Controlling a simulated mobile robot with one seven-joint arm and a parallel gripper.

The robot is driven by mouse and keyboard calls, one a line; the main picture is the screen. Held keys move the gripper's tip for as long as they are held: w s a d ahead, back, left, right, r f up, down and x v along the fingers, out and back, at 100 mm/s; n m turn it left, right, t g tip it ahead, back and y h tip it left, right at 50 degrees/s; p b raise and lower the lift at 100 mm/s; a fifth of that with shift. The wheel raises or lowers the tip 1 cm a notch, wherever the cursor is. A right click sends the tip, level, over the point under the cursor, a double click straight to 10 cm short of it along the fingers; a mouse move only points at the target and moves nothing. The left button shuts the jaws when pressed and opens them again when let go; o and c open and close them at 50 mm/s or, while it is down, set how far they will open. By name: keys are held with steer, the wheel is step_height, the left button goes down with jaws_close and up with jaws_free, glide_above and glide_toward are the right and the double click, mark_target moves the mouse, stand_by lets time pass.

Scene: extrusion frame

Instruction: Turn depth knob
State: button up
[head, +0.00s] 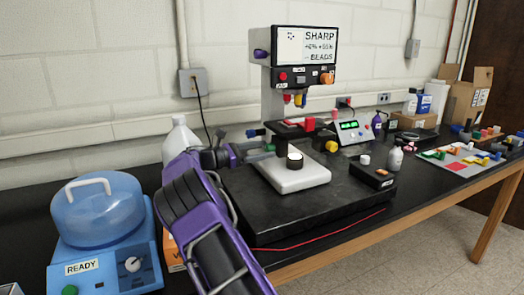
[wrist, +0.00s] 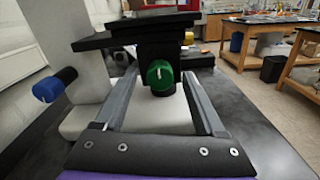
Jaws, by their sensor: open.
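The depth knob is not named by any label I can read. A green knob (wrist: 160,76) with a pale mark lies between the open fingers of my gripper (wrist: 160,82) in the wrist view, with a gap on each side. In the head view the green knob (head: 269,147) is small, at the left side of the instrument (head: 270,95), and my gripper (head: 261,150) reaches it from the left. A blue knob (head: 254,133) sits just above and left of it.
A yellow knob (head: 331,146) is on the instrument's other side. A white stage (head: 290,178) with a round dish lies in front, on a black slab. A blue-lidded READY machine (head: 100,225) and a white bottle (head: 181,138) stand at left. A red cable crosses the bench front.

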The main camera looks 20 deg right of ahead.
jaws_close()
stand_by(0.3)
steer(key=shift+m, duration=0.3)
steer(key=m+b, duration=0.3)
steer(key=m, duration=0.3)
steer(key=shift+f+b, duration=0.2)
steer(key=shift+b, duration=0.15)
steer(key=m+b, duration=0.2)
steer(key=m, duration=0.2)
steer(key=shift+r+m+b, duration=0.1)
steer(key=shift+m+b, duration=0.8)
steer(key=shift+m, duration=0.5)
